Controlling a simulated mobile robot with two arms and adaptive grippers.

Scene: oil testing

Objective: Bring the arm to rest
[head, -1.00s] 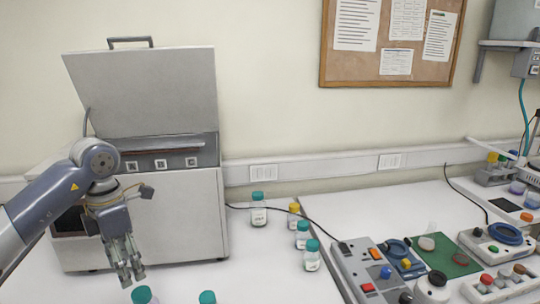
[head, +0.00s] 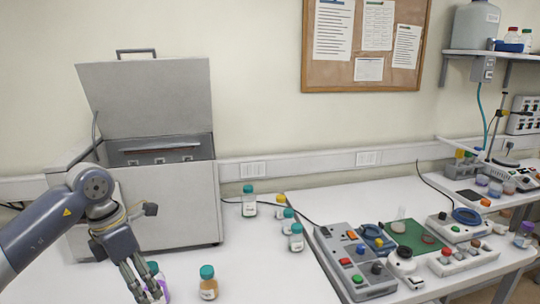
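My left arm comes in from the left, and its gripper (head: 144,287) points down over the white bench near the bottom edge. Its fingers look spread apart, with nothing visible between them. A bottle with a teal cap and purple liquid (head: 163,286) stands just behind and right of the fingers, partly hidden by them. I cannot tell whether they touch it. A teal-capped bottle with amber liquid (head: 208,287) stands to the right, apart from the gripper. My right gripper is not in view.
A grey machine with its lid raised (head: 150,95) stands behind my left arm. Several capped bottles, one a clear teal-capped bottle (head: 249,203), stand right of it. A grey control box (head: 352,262) and other devices crowd the right side. Bare bench (head: 255,265) lies between.

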